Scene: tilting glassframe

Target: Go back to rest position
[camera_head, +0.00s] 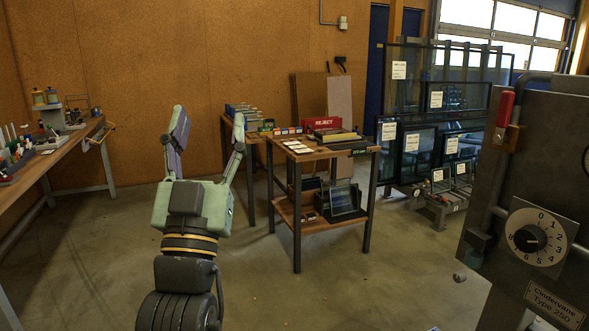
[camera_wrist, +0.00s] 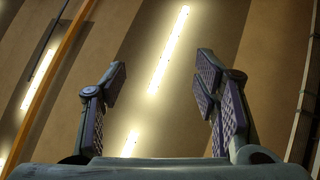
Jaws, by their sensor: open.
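My gripper (camera_head: 208,135) stands upright in the head view, left of the middle, with its two fingers spread wide apart and pointing up. Nothing is between the fingers. In the wrist view my gripper (camera_wrist: 162,82) is also open and empty, with ridged finger pads on both sides. Beyond it are the ceiling and bright strip lights (camera_wrist: 170,48). It touches nothing that I can see.
A grey machine (camera_head: 535,190) with a numbered dial (camera_head: 535,237) and a red handle (camera_head: 504,108) stands close at right. A wooden-topped cart (camera_head: 325,152) stands behind my gripper, a workbench (camera_head: 50,157) at left. Glass panels (camera_head: 440,100) lean at the back. The floor (camera_head: 90,260) at left is clear.

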